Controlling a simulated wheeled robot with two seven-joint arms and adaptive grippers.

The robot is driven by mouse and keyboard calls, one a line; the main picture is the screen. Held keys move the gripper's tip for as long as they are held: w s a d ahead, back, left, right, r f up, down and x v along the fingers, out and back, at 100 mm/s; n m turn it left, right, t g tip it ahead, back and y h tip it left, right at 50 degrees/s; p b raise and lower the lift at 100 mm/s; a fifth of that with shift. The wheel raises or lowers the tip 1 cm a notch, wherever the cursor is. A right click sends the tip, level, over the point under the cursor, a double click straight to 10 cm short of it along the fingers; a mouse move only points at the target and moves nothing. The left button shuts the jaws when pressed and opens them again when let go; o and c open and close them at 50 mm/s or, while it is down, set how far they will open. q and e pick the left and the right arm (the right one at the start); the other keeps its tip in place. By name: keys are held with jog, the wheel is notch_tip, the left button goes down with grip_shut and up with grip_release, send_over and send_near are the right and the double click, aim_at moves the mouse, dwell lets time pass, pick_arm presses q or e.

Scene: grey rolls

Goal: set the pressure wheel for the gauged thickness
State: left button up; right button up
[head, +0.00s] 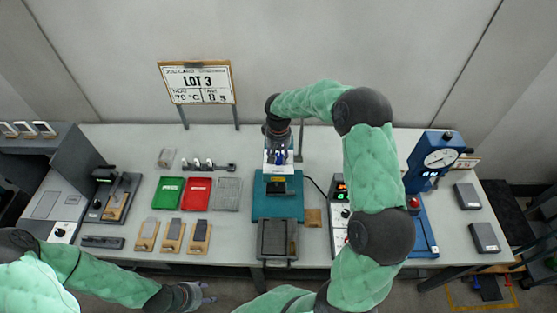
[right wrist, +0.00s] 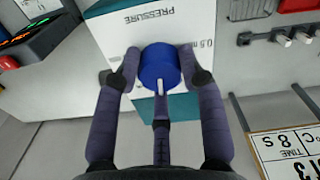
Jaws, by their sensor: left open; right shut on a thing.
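The blue pressure wheel (right wrist: 158,66) sits on a white block marked PRESSURE (right wrist: 150,28) in the right wrist view. A white pointer mark shows on the wheel. My right gripper (right wrist: 155,70) is shut on the wheel, one finger on each side. In the head view my right gripper (head: 279,150) is at the top of the press (head: 278,186), and the wheel is mostly hidden there. A blue gauge with a round dial (head: 441,158) stands at the right; its reading is too small to tell. My left gripper (head: 200,295) is open and empty, in front of the table's near edge.
A sign reading LOT 3 (head: 197,83) stands at the back. Green (head: 167,193) and red (head: 197,193) trays and several small wooden boards lie left of the press. A control box with lit displays (head: 339,205) stands right of it.

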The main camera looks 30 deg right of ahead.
jog(key=m+b, duration=0.1)
jog(key=m, duration=0.1)
jog(key=m+b, duration=0.1)
jog(key=m, duration=0.1)
jog(key=shift+f+m+b, duration=0.2)
jog(key=shift+m+b, duration=0.1)
jog(key=m+b, duration=0.2)
jog(key=m, duration=0.2)
jog(key=shift+m, duration=0.3)
jog(key=m+b, duration=0.1)
jog(key=m, duration=0.4)
jog(key=shift+b, duration=0.4)
jog(key=m+b, duration=0.1)
jog(key=m, duration=0.3)
jog(key=shift+m, duration=0.3)
jog(key=o, duration=1.1)
jog(key=shift+r, duration=0.1)
jog(key=shift+o, duration=0.2)
jog(key=shift+r, duration=0.15)
